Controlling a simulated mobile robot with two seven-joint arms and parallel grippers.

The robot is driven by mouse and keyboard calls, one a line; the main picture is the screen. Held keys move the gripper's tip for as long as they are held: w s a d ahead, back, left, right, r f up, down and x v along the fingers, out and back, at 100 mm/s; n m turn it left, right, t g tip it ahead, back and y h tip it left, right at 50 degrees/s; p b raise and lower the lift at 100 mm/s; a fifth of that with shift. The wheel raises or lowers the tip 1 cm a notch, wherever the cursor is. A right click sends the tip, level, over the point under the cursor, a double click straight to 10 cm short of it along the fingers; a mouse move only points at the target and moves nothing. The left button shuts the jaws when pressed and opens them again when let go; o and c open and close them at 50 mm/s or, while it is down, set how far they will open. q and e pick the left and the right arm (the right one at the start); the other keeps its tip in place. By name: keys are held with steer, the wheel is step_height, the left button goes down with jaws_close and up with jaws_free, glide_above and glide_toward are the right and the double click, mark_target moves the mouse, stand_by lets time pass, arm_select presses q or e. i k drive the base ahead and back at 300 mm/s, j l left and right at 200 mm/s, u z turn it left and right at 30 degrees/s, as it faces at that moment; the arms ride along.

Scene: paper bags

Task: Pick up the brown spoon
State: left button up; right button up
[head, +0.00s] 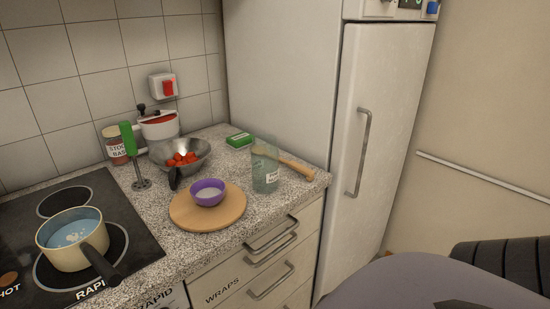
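A light brown wooden utensil, which appears to be the brown spoon (297,166), shows at the right end of the speckled counter in the head view. The other end points right, toward the counter's edge by the fridge. I cannot tell whether the spoon rests in the jar or lies behind it. Neither of my grippers shows in this view.
A round wooden board (230,217) bears a purple bowl (208,192). A metal bowl of red pieces (181,160) and a green-handled tool (129,140) stand behind. A pot (75,240) sits on the hob at left. A white fridge (385,130) borders the counter's right.

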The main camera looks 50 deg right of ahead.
mark_target(309, 174)
steer(key=z, duration=1.55)
